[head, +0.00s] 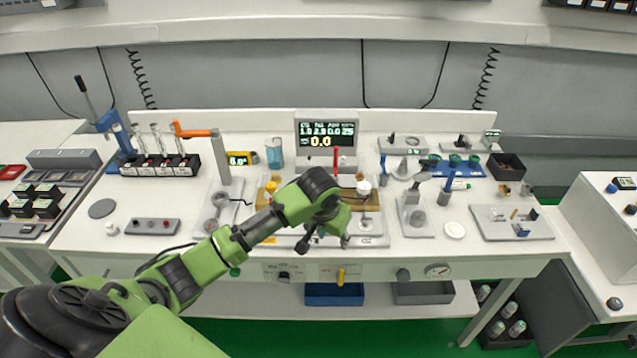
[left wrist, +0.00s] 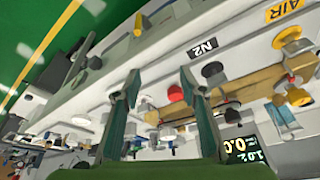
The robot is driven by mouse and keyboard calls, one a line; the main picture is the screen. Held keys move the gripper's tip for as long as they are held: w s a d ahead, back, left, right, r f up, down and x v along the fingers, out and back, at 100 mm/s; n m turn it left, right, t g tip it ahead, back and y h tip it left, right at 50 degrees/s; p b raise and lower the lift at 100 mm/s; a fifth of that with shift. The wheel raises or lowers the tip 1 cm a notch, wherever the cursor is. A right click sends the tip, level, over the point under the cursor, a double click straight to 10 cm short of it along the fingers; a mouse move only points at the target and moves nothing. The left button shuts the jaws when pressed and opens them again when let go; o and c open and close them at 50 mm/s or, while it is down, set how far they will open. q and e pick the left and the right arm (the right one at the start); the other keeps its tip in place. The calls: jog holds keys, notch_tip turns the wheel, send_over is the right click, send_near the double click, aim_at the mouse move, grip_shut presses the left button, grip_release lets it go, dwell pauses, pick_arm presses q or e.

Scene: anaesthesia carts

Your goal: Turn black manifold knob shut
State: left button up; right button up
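The brass manifold bar (head: 371,201) lies on the bench below the display and is partly covered by my left arm. In the left wrist view the manifold (left wrist: 240,86) carries a red knob (left wrist: 175,93) and pale valve parts. A black label reading N2 (left wrist: 203,47) and a yellow label reading AIR (left wrist: 283,11) are beside it. My left gripper (head: 326,240) hangs over the manifold's front side. Its fingers (left wrist: 159,88) are apart with nothing between them. My right gripper is out of view.
A display box (head: 325,128) stands behind the manifold. A grey switch box (head: 152,226) is farther left.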

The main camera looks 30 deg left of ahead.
pick_arm(q)
jog(key=w+a+r+n+y, duration=0.1)
jog(key=w+a+r+n, duration=0.1)
jog(key=w+a+r, duration=0.35)
jog(key=w+a+r+n, duration=0.2)
jog(key=a+r, duration=0.5)
jog(key=r, duration=0.2)
jog(key=p+x, duration=0.1)
jog(key=x, duration=0.2)
jog(key=p+x, duration=0.1)
jog(key=x, duration=0.3)
jog(key=p+x, duration=0.1)
jog(key=x, duration=0.3)
jog(key=shift+w+a+f, duration=0.15)
jog(key=shift+a, duration=0.15)
jog(key=shift+x, duration=1.05)
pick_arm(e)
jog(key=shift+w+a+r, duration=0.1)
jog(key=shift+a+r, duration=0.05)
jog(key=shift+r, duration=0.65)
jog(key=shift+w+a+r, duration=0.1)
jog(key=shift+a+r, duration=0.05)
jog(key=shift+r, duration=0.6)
pick_arm(q)
grip_shut()
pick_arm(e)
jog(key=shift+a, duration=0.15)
